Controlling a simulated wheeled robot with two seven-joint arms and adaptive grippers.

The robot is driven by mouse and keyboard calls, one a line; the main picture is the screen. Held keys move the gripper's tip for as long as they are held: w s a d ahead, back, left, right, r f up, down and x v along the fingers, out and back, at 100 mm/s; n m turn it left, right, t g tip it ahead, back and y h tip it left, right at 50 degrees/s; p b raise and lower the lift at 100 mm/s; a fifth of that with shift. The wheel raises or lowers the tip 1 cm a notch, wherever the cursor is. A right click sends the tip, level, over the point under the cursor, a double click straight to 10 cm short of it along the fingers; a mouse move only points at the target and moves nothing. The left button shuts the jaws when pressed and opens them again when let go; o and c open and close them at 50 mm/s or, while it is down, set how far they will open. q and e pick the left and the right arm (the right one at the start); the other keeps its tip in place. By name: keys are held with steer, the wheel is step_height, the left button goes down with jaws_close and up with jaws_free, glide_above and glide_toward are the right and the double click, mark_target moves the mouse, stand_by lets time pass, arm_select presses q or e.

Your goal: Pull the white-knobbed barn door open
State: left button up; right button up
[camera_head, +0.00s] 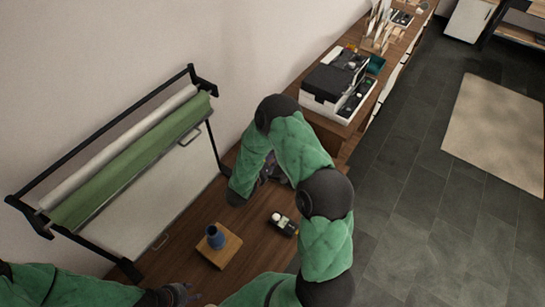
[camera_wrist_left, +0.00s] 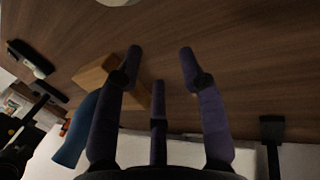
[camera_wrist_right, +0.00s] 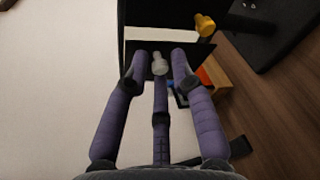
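In the right wrist view a small white knob (camera_wrist_right: 160,63) sits in front of a dark panel (camera_wrist_right: 165,14); which part of the panel is the barn door is not clear. My right gripper (camera_wrist_right: 161,58) has its fingers apart on either side of the knob, the third finger below it. Narrow gaps seem to show beside the knob; contact is not clear. In the head view my right arm hides the knob and most of this gripper. My left gripper (camera_head: 183,294) is open and empty at the lower left; it also shows in the left wrist view (camera_wrist_left: 161,50).
A yellow knob (camera_wrist_right: 204,25) is right of the white one. A small black device (camera_head: 283,225) lies nearby. A rack with rolls (camera_head: 135,165) stands at the wall.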

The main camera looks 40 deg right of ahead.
jaws_close()
arm_select(q)
steer(key=shift+r, duration=0.1)
